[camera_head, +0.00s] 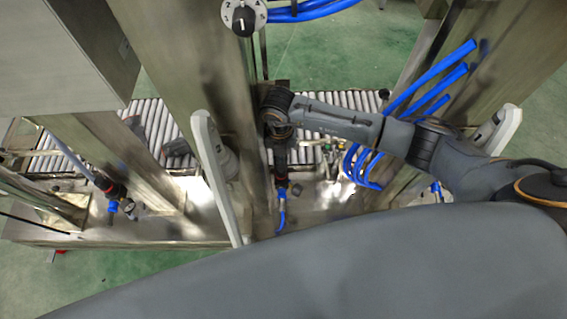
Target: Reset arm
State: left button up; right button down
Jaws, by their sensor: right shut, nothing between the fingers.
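My right arm comes in from the right and reaches left across the machine. Its wrist is bent downward, and my right gripper (280,160) points down beside a steel post, above the conveyor's near edge. The gripper is shut with nothing held. It is dark and small here, so its fingertips are hard to make out against a red and blue fitting (282,190) just below. I cannot tell whether they touch. I cannot make out my left gripper in this view.
A roller conveyor (345,100) runs across behind steel posts (185,60). Blue hoses (362,168) loop close to my right forearm. Pale upright brackets (212,165) stand near the gripper. A rotary dial (243,18) is at the top. Green floor (340,50) is open behind.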

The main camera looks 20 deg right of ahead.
notch_tip(320, 180, up, 2)
jog(key=shift+p, duration=0.6)
jog(key=shift+f, duration=0.1)
jog(key=shift+s, duration=0.1)
